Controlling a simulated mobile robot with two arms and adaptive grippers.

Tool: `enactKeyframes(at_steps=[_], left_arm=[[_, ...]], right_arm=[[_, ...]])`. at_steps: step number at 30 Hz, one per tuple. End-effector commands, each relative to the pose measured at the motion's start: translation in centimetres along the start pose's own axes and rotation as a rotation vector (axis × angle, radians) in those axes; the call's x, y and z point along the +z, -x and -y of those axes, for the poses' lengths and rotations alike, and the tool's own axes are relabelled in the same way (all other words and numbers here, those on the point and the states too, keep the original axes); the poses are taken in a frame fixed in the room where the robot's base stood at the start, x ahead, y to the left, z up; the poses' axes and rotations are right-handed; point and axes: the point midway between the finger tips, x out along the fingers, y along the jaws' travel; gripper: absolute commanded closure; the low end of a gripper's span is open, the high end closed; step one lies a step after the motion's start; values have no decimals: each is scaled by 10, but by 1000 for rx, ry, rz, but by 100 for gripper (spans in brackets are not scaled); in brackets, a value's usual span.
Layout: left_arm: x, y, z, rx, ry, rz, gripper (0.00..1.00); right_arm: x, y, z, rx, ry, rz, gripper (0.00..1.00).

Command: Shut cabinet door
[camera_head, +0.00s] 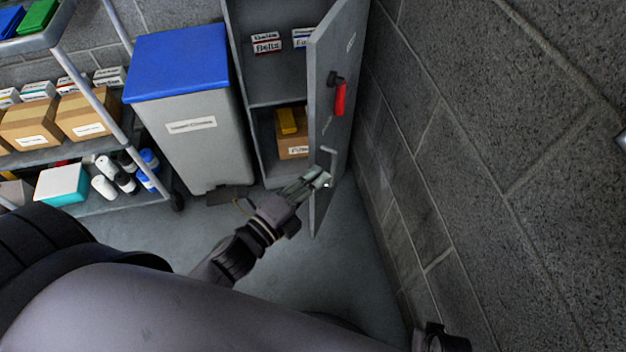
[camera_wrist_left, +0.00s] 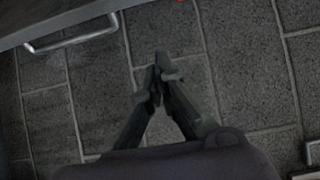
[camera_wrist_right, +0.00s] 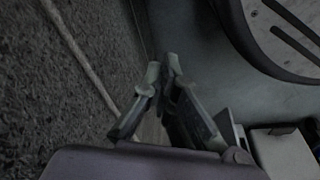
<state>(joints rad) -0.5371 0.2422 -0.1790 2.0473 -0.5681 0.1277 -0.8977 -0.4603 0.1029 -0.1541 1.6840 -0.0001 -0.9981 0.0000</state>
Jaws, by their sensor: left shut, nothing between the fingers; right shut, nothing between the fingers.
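The grey cabinet (camera_head: 273,60) stands against the back wall with its front open. Its door (camera_head: 332,50) is hinged on the right and stands open, jutting out along the stone side wall. A red lever (camera_head: 339,98) and a pale bar handle (camera_head: 331,154) are on the door. My left gripper (camera_head: 322,180) is shut and empty, in front of the door's lower part just below the bar handle; contact cannot be told. In the left wrist view, its fingers (camera_wrist_left: 158,75) are below a grey panel edge with a bar handle (camera_wrist_left: 72,42). My right gripper (camera_wrist_right: 167,72) is shut and empty near stone.
A grey bin with a blue lid (camera_head: 180,60) stands left of the cabinet. A shelf rack (camera_head: 90,90) with cardboard boxes and bottles is further left. The stone wall (camera_head: 480,130) runs close along the right.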

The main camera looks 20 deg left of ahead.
Motion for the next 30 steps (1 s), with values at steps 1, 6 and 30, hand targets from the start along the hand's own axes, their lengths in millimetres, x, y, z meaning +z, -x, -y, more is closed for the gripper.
enactKeyframes(at_steps=[1, 6, 30], left_arm=[[1, -12, 1, -5, -1, -1, 100], [0, -50, 1, -4, 0, -1, 100], [38, -59, -1, 2, 4, 1, 100]], right_arm=[[0, 0, 0, 0, 0, 0, 100], [-1, 1, 0, 0, 0, -1, 100], [-7, 7, 0, 1, -1, -10, 100]])
